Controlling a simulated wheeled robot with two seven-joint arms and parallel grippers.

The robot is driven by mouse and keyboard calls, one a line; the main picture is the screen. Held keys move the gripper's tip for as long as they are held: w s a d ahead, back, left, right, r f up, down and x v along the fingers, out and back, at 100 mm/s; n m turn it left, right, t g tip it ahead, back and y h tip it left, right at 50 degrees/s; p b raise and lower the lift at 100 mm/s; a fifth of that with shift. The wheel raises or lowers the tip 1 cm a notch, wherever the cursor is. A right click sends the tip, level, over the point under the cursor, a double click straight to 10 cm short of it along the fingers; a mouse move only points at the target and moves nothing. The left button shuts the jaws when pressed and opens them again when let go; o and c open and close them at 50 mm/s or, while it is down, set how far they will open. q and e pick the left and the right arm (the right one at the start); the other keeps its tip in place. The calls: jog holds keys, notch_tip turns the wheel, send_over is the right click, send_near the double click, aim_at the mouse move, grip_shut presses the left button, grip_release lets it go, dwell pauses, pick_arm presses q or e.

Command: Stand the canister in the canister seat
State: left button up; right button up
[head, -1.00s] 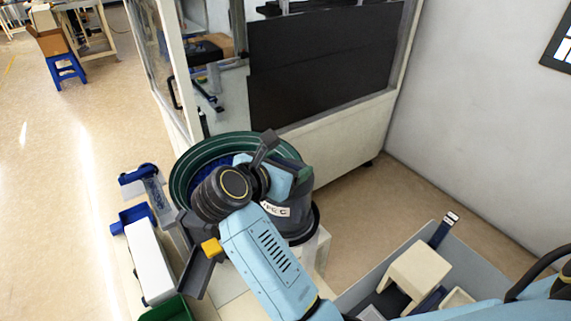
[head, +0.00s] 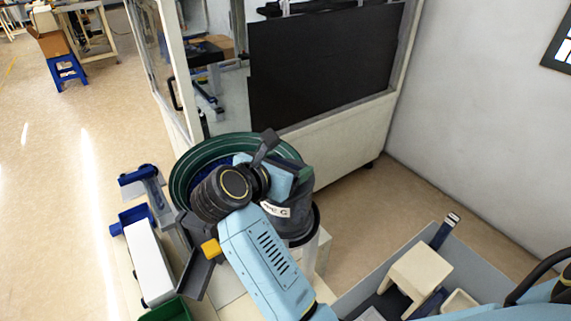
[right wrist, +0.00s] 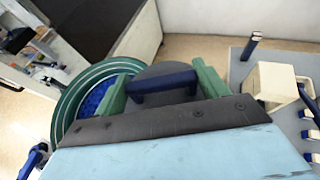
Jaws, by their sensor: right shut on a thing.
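The canister (head: 294,222) is a dark grey cylinder with a white label, just right of the green bowl in the head view. Its dark top (right wrist: 165,71) and blue handle (right wrist: 165,86) show in the right wrist view. My right gripper (right wrist: 163,88) is shut on the handle, its green fingers at the two ends of the bar. In the head view, my right wrist partly covers the canister. A black ring (head: 317,222) on a pale stand, apparently the canister seat, shows at the canister's lower right. I cannot tell whether the base is inside it. My left gripper is out of view.
The green bowl feeder (head: 183,177), with blue parts inside, stands close beside the canister. A grey tray (head: 378,268) with a beige block (head: 416,273) lies at lower right. A white box (head: 150,262) and blue bins (head: 133,216) stand at left. A glazed cabinet is behind.

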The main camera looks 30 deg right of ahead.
jog(key=shift+f+b, duration=0.5)
jog(key=shift+b, duration=0.05)
jog(key=o, duration=1.6)
jog(key=shift+o, duration=0.2)
jog(key=shift+f, duration=0.1)
jog(key=shift+a, duration=0.1)
